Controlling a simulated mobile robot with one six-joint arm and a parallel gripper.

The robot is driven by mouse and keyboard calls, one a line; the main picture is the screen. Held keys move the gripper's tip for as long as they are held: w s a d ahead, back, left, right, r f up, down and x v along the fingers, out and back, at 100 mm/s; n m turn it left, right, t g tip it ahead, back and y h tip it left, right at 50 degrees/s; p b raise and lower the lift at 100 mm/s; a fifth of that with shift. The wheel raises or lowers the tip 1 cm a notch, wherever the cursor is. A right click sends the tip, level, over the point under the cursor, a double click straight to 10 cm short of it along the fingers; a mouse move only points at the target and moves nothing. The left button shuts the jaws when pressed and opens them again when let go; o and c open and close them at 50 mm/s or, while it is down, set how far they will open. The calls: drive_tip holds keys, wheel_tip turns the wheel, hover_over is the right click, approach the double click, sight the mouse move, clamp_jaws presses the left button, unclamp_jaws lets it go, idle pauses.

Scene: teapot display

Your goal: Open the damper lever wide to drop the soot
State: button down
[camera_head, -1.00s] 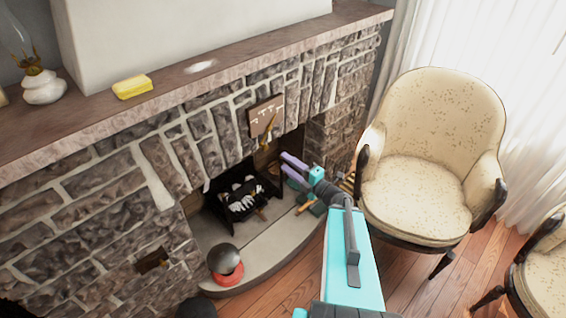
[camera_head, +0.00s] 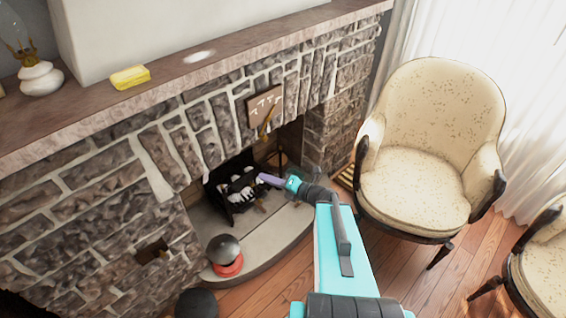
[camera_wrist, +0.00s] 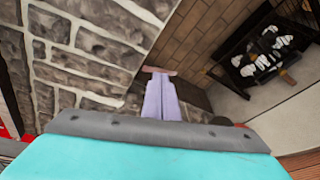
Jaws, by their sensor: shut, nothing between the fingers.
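The damper lever (camera_head: 267,122) is a thin brass-coloured handle hanging slanted at the lower edge of a brown marked plate (camera_head: 264,103), on the stone front above the fireplace opening. My gripper (camera_head: 262,178) is below the lever, its purple fingers pointing left towards the grate, apart from the lever in the head view. The fingers (camera_wrist: 161,98) are together and hold nothing. A small pinkish bar (camera_wrist: 158,70) shows at their tips in the wrist view; I cannot tell what it is. I cannot make out the lever there.
A black grate (camera_head: 233,190) with pale logs stands in the fireplace; it also shows in the wrist view (camera_wrist: 262,55). A dark ball in a red holder (camera_head: 226,262) sits on the hearth. A cream armchair (camera_head: 415,190) stands right of my arm. A yellow block (camera_head: 130,77) lies on the mantel.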

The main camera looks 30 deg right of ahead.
drive_tip(key=s+a+f+n+g+y, duration=0.2)
drive_tip(key=s+a+f+n+g, duration=1.15)
drive_tip(key=a+f+n, duration=0.6)
drive_tip(key=s+d+f+n+g+h, duration=0.1)
drive_tip(key=s+f+n+g+h, duration=0.2)
drive_tip(key=s+n, duration=0.7)
drive_tip(key=s+d+f+n+g+h, duration=0.2)
drive_tip(key=s+n+h, duration=0.4)
drive_tip(key=n, duration=0.8)
drive_tip(key=shift+s+d+f+n+g, duration=0.3)
drive_tip(key=shift+s+f+g, duration=0.55)
drive_tip(key=shift+s, duration=1)
drive_tip(key=shift+a+f, duration=0.1)
drive_tip(key=shift+a, duration=0.05)
